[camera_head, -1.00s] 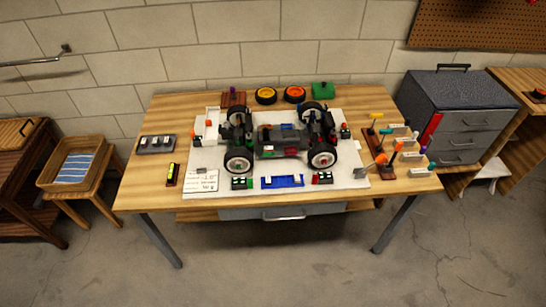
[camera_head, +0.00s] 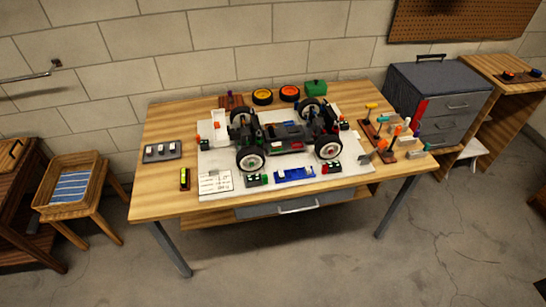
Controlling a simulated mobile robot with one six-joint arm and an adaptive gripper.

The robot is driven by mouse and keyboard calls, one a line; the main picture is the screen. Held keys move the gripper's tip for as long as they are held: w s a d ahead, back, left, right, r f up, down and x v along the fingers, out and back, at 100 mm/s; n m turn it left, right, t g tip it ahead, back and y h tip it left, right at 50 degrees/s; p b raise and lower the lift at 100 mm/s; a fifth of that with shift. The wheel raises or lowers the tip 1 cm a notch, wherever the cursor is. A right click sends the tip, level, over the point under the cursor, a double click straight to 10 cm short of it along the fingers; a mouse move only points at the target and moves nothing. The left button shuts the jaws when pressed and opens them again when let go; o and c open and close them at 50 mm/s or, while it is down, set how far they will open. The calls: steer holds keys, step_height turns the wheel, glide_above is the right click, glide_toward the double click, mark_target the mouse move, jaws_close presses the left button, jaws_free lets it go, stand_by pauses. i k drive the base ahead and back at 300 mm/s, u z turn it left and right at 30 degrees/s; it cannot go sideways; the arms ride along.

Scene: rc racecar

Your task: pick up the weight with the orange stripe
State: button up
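I cannot make out with certainty a weight with an orange stripe; the small parts are too small in this view. A dark grey tray (camera_head: 163,151) with a few small pale pieces lies on the table's left side; any stripes on them are unclear. A small orange-topped piece (camera_head: 197,139) shows at the mat's left edge. At the table's right, a brown rack (camera_head: 383,148) carries several pieces with yellow, teal, orange and purple ends. My gripper is not in view.
An RC car chassis (camera_head: 286,140) with black tyres stands on a white mat (camera_head: 215,188) on the wooden table (camera_head: 160,198). Two spare wheels and a green box (camera_head: 316,87) sit behind. A grey drawer cabinet (camera_head: 440,100) stands right, a stool with a basket (camera_head: 72,187) left.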

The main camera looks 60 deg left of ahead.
mark_target(278, 146)
steer(key=k, duration=1.45)
steer(key=u, duration=2.5)
steer(key=i, duration=0.6)
steer(key=z, duration=0.25)
